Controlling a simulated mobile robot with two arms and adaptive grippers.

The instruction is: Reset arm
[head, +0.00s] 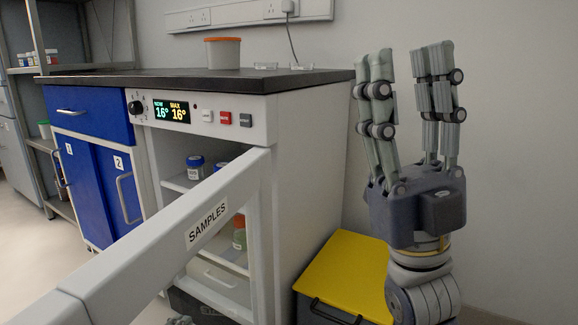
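My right gripper (405,62) is raised at the right of the head view with its fingers pointing up. Its finger groups stand apart with nothing between them, so it is open and empty. It is in front of the bare wall, to the right of the cabinet and above a yellow-lidded bin. A small grey piece at the bottom edge, below the open door, may be part of my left gripper; too little shows to tell its state.
The sample fridge (290,190) has its white SAMPLES door (150,245) swung open toward me across the lower left. Blue-capped jars (195,165) stand inside. The yellow-lidded bin (345,270) is on the floor beside it. An orange-rimmed tub (223,54) sits on the dark counter (150,80).

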